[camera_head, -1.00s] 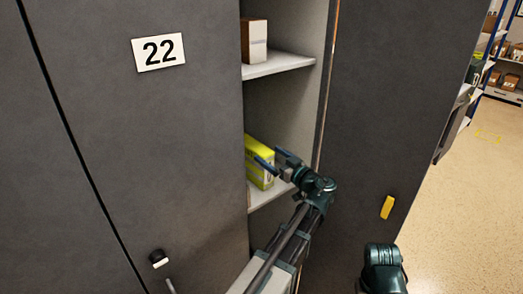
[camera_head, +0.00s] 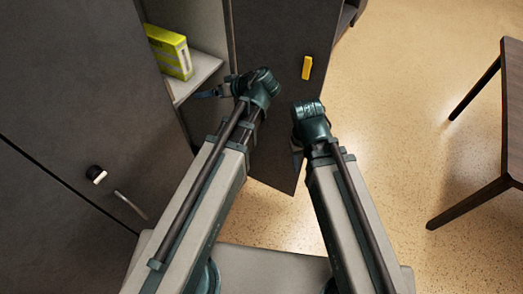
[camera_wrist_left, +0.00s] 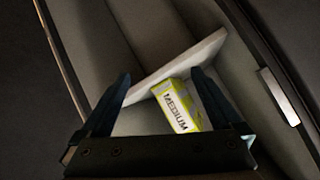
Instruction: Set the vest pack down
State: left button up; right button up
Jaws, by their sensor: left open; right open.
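The vest pack, a yellow-green box (camera_head: 168,50), stands on a pale shelf (camera_head: 197,77) inside the open locker. My left gripper (camera_head: 207,93) is open and empty, outside the shelf's front edge and apart from the pack. In the left wrist view its two spread fingers (camera_wrist_left: 161,74) frame the pack. My right gripper (camera_head: 297,150) is open beside the open door, with its fingers mostly hidden; nothing shows in it.
The open dark locker door (camera_head: 270,60) with a yellow handle (camera_head: 307,68) stands close behind both grippers. A closed dark locker front (camera_head: 70,100) with a knob (camera_head: 96,174) is at left. A brown table (camera_head: 490,195) stands at right. The speckled floor between is clear.

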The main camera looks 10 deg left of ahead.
pick_arm(q)
jog(key=s+d+f+m+g+h, duration=0.2)
jog(key=s+d+f+m+h, duration=0.2)
jog(key=s+d, duration=0.3)
jog(key=s+d+f+m+g+h, duration=0.2)
jog(key=s+d+f+m+h, duration=0.3)
jog(key=d, duration=0.6)
jog(key=s+m, duration=0.2)
jog(key=s, duration=0.1)
jog(key=shift+s+d+f, duration=0.15)
jog(key=shift+s+f, duration=0.05)
jog(key=shift+f, duration=0.1)
